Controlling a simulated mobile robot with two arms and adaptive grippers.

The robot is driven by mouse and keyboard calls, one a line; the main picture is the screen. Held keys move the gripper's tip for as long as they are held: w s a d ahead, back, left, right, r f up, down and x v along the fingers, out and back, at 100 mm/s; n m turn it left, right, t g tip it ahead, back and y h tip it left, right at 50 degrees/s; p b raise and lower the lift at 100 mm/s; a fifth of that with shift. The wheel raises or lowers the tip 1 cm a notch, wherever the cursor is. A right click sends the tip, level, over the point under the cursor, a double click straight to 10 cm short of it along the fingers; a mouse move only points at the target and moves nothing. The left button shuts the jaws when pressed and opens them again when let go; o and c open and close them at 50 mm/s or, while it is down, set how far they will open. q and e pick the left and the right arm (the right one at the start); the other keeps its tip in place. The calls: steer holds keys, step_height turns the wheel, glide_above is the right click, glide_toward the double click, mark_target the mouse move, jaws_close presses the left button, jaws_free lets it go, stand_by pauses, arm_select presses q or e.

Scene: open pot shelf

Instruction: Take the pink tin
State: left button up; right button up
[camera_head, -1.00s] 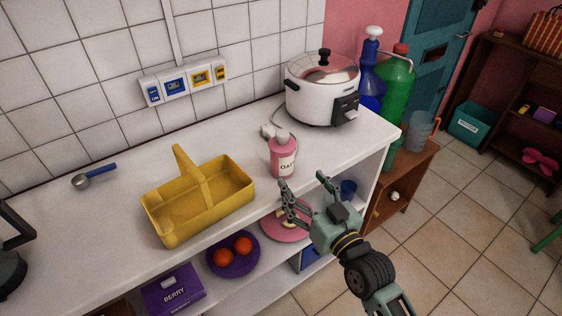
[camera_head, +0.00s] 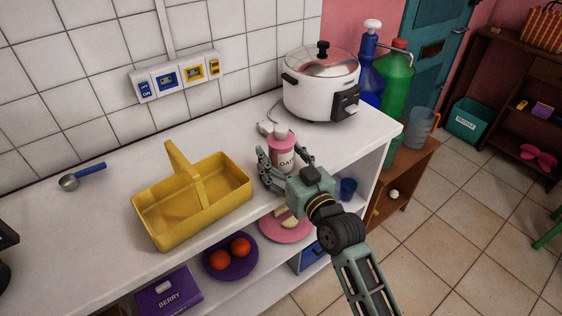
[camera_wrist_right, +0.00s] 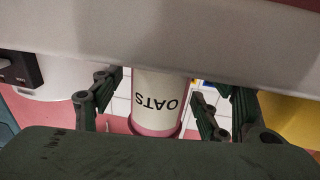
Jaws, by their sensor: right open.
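The pink tin (camera_head: 282,152), with a pale label, stands upright on the white counter in front of the cooker. In the right wrist view the tin (camera_wrist_right: 158,88) appears upside down, with "OATS" on its label. My right gripper (camera_head: 284,162) is open at the tin, one finger on each side of it. The wrist view shows the tin between the spread fingers (camera_wrist_right: 155,108), with a gap visible on each side. The gripper hides the tin's lower part in the head view. My left gripper is not in view.
A yellow basket (camera_head: 225,185) with a raised handle stands left of the tin. A white cooker (camera_head: 310,98) stands behind it to the right. The shelf below holds a pink plate (camera_head: 287,232) and a purple plate (camera_head: 231,268) with orange fruit. The counter's left part is mostly clear.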

steer(key=shift+c, duration=0.4)
steer(key=c, duration=1.3)
steer(key=shift+r, duration=0.1)
steer(key=shift+c, duration=0.3)
steer(key=shift+r, duration=0.1)
